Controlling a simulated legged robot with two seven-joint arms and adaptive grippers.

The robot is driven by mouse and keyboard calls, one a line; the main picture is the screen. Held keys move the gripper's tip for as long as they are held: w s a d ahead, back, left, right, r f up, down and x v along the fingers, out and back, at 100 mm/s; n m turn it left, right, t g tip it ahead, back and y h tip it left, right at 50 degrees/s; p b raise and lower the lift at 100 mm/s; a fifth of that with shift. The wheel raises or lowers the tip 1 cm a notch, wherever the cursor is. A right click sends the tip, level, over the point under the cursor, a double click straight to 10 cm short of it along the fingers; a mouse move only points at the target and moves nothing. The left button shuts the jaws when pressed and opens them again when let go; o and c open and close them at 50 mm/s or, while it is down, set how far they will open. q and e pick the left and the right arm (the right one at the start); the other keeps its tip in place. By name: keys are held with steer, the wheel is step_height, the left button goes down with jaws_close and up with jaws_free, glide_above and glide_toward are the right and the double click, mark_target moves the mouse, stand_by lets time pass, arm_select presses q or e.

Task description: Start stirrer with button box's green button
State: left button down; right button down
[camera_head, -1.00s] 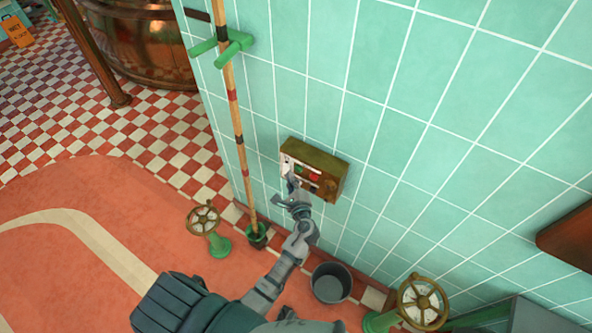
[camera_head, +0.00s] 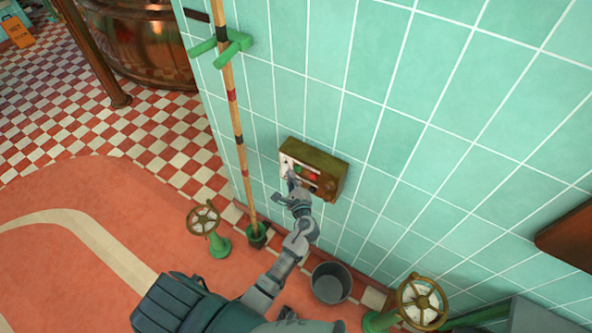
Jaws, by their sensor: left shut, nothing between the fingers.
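The button box (camera_head: 322,164) is a brown, brassy box on the green tiled wall with a pale front panel. A small green button (camera_head: 298,168) and a red button (camera_head: 312,176) show on its front. My left gripper (camera_head: 291,179) is shut and empty, with its fingertips at the left part of the panel, just below the green button. I cannot tell whether they touch the panel. The gripper hides the lower left of the panel. A copper kettle (camera_head: 150,40) stands at the upper left; no stirrer can be made out. My right gripper is not in view.
A long pole (camera_head: 237,120) hangs in a green wall bracket (camera_head: 228,46) left of the box. Handwheel valves (camera_head: 203,219) (camera_head: 422,302) and a grey bucket (camera_head: 331,283) stand below. A brown edge (camera_head: 570,238) juts in at right. The checkered floor (camera_head: 150,140) is open.

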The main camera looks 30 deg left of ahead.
arm_select(q)
steer(key=shift+d, duration=0.15)
steer(key=shift+d, duration=0.1)
steer(key=shift+w, duration=0.5)
stand_by(0.5)
stand_by(0.3)
steer(key=shift+s+d+r+p, duration=0.15)
steer(key=shift+s+p, duration=0.2)
steer(key=shift+s, duration=0.6)
